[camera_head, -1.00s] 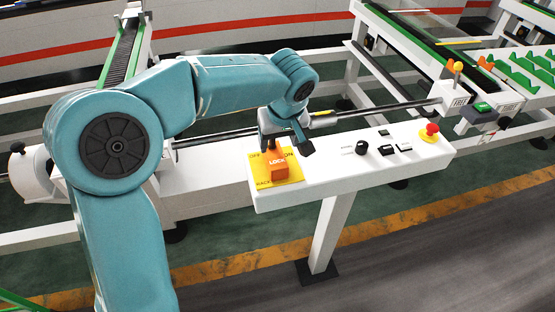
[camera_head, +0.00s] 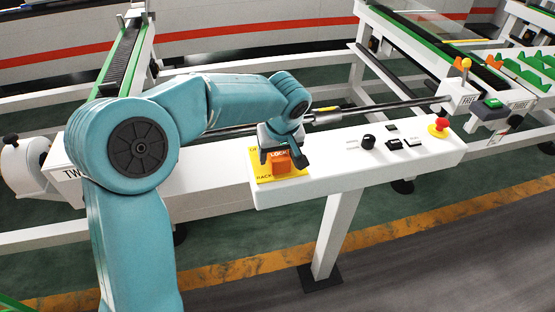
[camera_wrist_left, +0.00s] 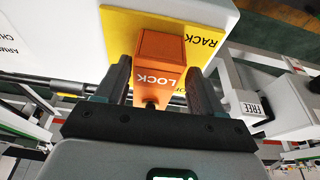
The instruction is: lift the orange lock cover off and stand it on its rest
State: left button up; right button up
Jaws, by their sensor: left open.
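The orange lock cover (camera_head: 282,161), marked LOCK, sits on a yellow plate (camera_head: 262,177) at the left end of the white control panel. My left gripper (camera_head: 284,158) is at the cover from above, with its fingers on either side. In the left wrist view the cover (camera_wrist_left: 160,58) stands between the two dark fingers of the open gripper (camera_wrist_left: 160,85). A gap shows beside the fingers, so it is not clamped. I cannot make out the cover's rest. My right gripper is not in view.
The white panel (camera_head: 330,177) carries a black knob (camera_head: 368,142), black switches (camera_head: 394,143) and a red mushroom button (camera_head: 439,127) to the right. A dark rod (camera_head: 390,107) runs behind it to a white block marked FREE (camera_head: 459,98). Open floor lies in front.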

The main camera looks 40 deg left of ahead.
aim_at(280, 156)
pick_arm(q)
jog(key=shift+s+d+r, duration=0.2)
jog(key=shift+d+r, duration=0.05)
jog(key=shift+c, duration=0.8)
jog(key=shift+d+r, duration=0.1)
jog(key=shift+d, duration=0.1)
jog(key=shift+c, duration=1.2)
jog(key=shift+w, duration=0.15)
jog(key=shift+c, duration=1.4)
jog(key=shift+a, duration=0.2)
jog(key=c, duration=0.3)
jog(key=shift+w+a+r+p, duration=0.1)
jog(key=shift+w+r+p, duration=0.1)
jog(key=shift+p, duration=0.15)
jog(key=shift+c, duration=0.2)
jog(key=shift+s+r+p, duration=0.2)
jog(key=shift+r+p, duration=0.15)
jog(key=shift+r, duration=0.35)
jog(key=shift+w+r, duration=0.1)
jog(key=shift+r, duration=0.15)
jog(key=shift+r+p, duration=0.6)
jog(key=shift+r, duration=0.05)
jog(key=shift+r+p, duration=0.4)
jog(key=shift+r, duration=0.05)
jog(key=shift+r+p, duration=0.85)
jog(key=shift+r, duration=0.5)
